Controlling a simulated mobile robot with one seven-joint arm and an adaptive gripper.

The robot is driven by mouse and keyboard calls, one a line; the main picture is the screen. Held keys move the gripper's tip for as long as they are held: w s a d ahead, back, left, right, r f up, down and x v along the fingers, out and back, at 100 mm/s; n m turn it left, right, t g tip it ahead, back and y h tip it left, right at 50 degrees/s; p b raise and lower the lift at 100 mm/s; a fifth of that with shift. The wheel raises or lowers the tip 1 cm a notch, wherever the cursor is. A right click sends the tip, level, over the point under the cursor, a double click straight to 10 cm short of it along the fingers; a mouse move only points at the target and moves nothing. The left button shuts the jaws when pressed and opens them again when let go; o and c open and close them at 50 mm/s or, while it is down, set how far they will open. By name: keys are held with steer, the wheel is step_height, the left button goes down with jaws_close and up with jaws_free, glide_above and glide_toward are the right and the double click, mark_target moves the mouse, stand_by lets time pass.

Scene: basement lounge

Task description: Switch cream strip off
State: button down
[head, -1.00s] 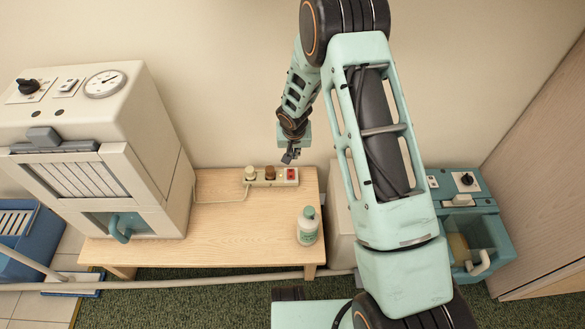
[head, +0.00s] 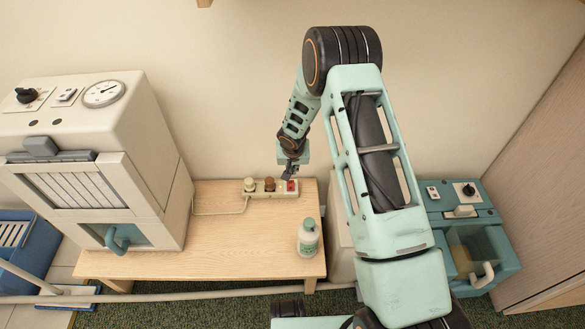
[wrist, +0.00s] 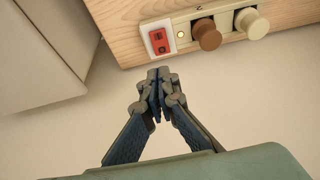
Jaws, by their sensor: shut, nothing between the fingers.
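The cream power strip (head: 280,190) lies at the back of the wooden table, near the wall. Its red rocker switch (head: 291,185) is at the right end, and a cream plug (head: 249,184) and a brown plug (head: 270,184) sit in it. In the wrist view the red switch (wrist: 158,41) has a pale frame, and a small yellowish light (wrist: 181,34) beside it looks lit. My gripper (head: 287,174) is shut and empty, just above the switch end. In the wrist view my gripper's fingertips (wrist: 157,76) point at the switch, apparently without touching it.
A white and green bottle (head: 308,238) stands at the table's front right. A large cream machine (head: 90,160) fills the table's left side. A teal machine (head: 470,235) stands right of the table. The middle of the wooden table (head: 235,245) is clear.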

mark_target(292, 186)
steer(key=x, duration=0.2)
steer(key=b+x, duration=0.1)
steer(key=x, duration=0.2)
steer(key=b+x, duration=0.1)
steer(key=x, duration=0.2)
steer(key=shift+s+f, duration=0.3)
steer(key=shift+w+f+b, duration=0.2)
steer(key=shift+f+b, duration=0.45)
steer(key=shift+b, duration=0.4)
steer(key=shift+r+p, duration=0.3)
steer(key=shift+p, duration=0.1)
steer(key=shift+s, duration=0.1)
steer(key=shift+s+f, duration=0.1)
steer(key=shift+s+b, duration=0.4)
steer(key=shift+s, duration=0.35)
